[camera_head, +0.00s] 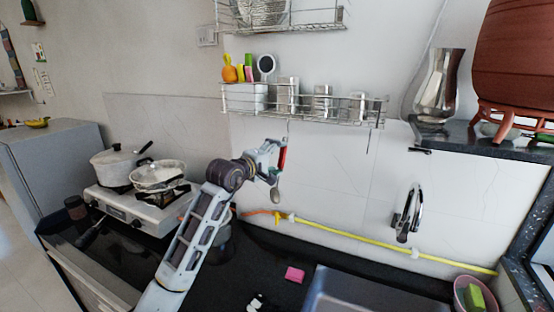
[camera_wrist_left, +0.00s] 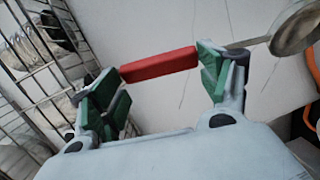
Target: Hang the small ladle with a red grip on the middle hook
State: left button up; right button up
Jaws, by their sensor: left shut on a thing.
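The small ladle has a red grip (camera_head: 283,157) and a metal bowl (camera_head: 275,195) that hangs lowest. My left gripper (camera_head: 272,162) is shut on the ladle and holds it in the air in front of the wall, just below the wire rack (camera_head: 305,113). In the left wrist view the red grip (camera_wrist_left: 160,65) spans between the green finger pads, and the bowl (camera_wrist_left: 296,28) is at the upper right. Thin hooks (camera_head: 369,140) hang under the rack; I cannot clearly tell the middle one. The ladle's top end looks close to the rack's underside; contact is unclear. My right gripper is not in view.
A stove (camera_head: 140,208) with pots stands at the left. A yellow hose (camera_head: 370,238) runs along the wall below, near the faucet (camera_head: 409,212). A black shelf (camera_head: 465,138) with a metal jug (camera_head: 438,85) is at the right. The wall below the rack is free.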

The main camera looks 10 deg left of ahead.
pick_arm(q)
jog(key=shift+w+f, duration=0.15)
jog(key=shift+f, duration=0.4)
